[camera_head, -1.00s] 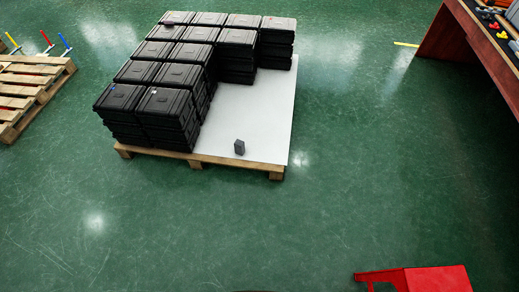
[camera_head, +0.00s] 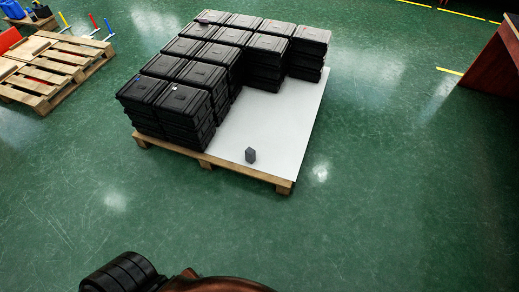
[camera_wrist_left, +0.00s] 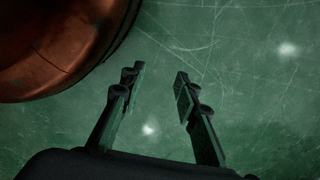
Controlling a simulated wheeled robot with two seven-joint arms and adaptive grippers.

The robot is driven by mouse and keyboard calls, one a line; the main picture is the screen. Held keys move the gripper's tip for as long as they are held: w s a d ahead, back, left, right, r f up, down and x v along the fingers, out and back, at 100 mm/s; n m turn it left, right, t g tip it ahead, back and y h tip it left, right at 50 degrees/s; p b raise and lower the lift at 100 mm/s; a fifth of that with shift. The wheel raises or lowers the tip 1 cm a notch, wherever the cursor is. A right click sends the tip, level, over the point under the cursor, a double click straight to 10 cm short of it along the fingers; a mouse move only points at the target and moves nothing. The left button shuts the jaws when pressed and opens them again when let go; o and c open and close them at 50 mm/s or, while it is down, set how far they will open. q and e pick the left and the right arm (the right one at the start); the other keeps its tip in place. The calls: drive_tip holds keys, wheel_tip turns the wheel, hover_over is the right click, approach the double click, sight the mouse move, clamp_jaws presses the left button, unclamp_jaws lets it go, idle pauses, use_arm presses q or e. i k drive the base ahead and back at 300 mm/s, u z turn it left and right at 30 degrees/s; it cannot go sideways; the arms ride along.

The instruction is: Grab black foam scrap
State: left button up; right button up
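A small dark block (camera_head: 250,155), the black foam scrap by its look, stands upright on the bare front part of the white sheet on the pallet. My left gripper (camera_wrist_left: 156,82) is open and empty in the left wrist view, with only green floor between and beyond its fingers. The scrap does not show in that view. A black and copper part of my arm shows at the bottom of the head view, well short of the pallet. No gripper fingers show in the head view, and my right gripper is out of sight.
Stacks of black crates (camera_head: 188,105) fill the left and back of the wooden pallet (camera_head: 222,166). The white sheet (camera_head: 266,117) is clear around the scrap. An empty pallet (camera_head: 50,72) lies at the left, a brown table (camera_head: 494,66) stands at the right, and open green floor lies in front.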

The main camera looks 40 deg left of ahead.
sight(250, 154)
drive_tip(key=i, duration=0.4)
drive_tip(key=u, duration=2.2)
drive_tip(key=i, duration=0.5)
drive_tip(key=u, duration=0.05)
